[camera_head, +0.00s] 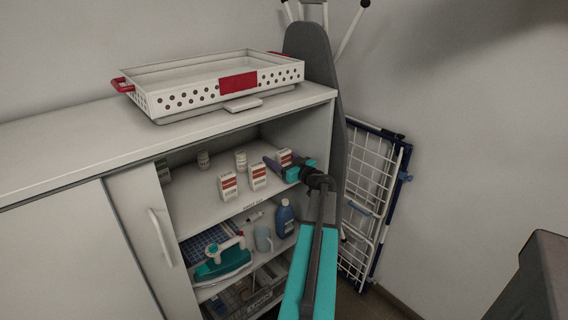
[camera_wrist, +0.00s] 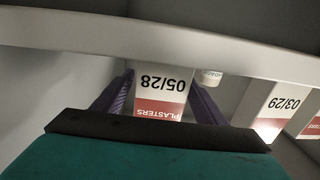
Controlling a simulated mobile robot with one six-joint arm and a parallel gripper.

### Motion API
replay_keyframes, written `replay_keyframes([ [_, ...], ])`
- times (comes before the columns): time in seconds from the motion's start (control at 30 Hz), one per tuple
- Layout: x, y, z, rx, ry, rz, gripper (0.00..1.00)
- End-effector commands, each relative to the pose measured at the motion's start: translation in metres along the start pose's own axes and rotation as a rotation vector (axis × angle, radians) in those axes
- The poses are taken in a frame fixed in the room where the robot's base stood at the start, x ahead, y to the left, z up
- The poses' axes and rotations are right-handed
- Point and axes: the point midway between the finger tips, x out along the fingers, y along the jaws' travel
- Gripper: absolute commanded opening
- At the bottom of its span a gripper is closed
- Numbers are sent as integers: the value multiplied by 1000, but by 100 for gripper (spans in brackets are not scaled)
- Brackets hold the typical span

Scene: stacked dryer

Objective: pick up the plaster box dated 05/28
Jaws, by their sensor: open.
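The plaster box dated 05/28 (camera_wrist: 160,88) is white with a red band and shows upside down in the wrist view. In the head view, the white and red box at my gripper (camera_head: 284,158) appears to be this one (camera_head: 284,155), at the right end of the upper shelf. My gripper (camera_wrist: 161,82) is open, with one purple finger on each side of the box. I cannot tell whether either finger touches it. The box's lower part is hidden in the wrist view by my gripper's body.
A plaster box dated 03/29 (camera_wrist: 277,103) stands beside it, with another plaster box (camera_head: 228,186) further left. Small bottles (camera_head: 240,160) stand behind. The cabinet top (camera_head: 310,94) lies close above. An iron (camera_head: 222,262) and blue bottle (camera_head: 284,219) occupy the lower shelf.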

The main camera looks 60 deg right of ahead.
Motion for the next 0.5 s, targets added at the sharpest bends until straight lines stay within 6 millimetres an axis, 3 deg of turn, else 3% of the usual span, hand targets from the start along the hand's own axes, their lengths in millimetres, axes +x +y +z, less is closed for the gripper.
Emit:
replay_keyframes([
  [0.5, 7, 1, 0, 0, 0, 2, 66],
])
